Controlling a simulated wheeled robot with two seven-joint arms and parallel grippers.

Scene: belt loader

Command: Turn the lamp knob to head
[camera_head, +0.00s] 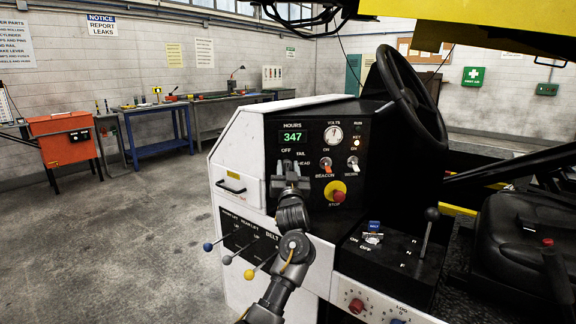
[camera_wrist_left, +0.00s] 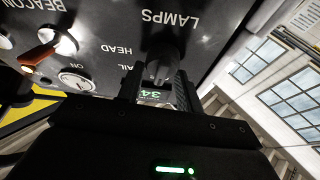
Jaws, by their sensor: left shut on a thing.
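The lamp knob (camera_wrist_left: 158,68) is a dark knob on the black control panel, beside the HEAD and LAMPS lettering in the left wrist view. My left gripper (camera_wrist_left: 160,80) is shut on it, with one finger on each side. In the head view my left gripper (camera_head: 290,178) is at the panel, just below the OFF, TAIL and HEAD labels, and its fingers cover the knob. The mark the knob points to is hidden, so its setting cannot be told. My right gripper is not in view.
The panel also has an hours display (camera_head: 292,137) reading 347, a red beacon switch (camera_head: 326,164), a work switch (camera_head: 352,162) and a red stop button (camera_head: 337,193). A steering wheel (camera_head: 410,95) is to the right. Lift levers (camera_head: 228,259) stick out below.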

